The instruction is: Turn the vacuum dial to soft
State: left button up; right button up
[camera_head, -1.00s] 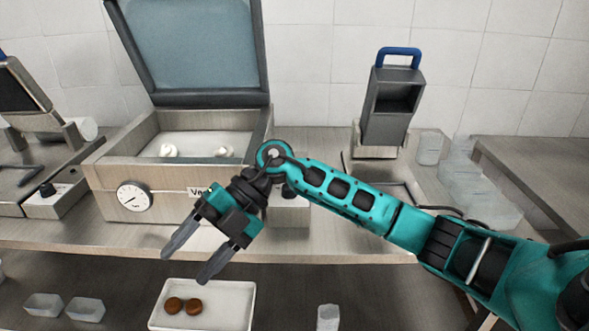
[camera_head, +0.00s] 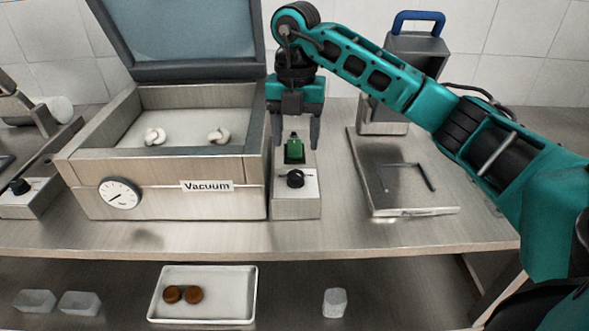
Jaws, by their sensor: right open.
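The vacuum machine (camera_head: 165,172) stands on the bench with its lid raised and a "Vacuum" label (camera_head: 206,186) on its front. A small metal control box (camera_head: 296,207) stands at its right side. A black dial (camera_head: 295,178) sits on the box's pale sloping plate, and a green switch or button (camera_head: 294,152) is behind it. My right gripper (camera_head: 295,145) points down over the box, open and empty. Its fingers appear on either side of the green part, behind the dial. Contact cannot be told, and the dial's marks are too small to read. My left gripper is out of view.
A round gauge (camera_head: 120,192) is on the machine's front. Two pale pieces lie inside its chamber. A metal plate device with a blue handle (camera_head: 418,20) stands to the right. A white tray (camera_head: 203,313) with brown discs is below the bench front.

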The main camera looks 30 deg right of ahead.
aim_at(296, 173)
notch_tip(296, 173, down, 9)
jog(key=shift+r, duration=0.1)
jog(key=shift+c, duration=0.4)
jog(key=c, duration=1)
jog(key=shift+o, duration=0.2)
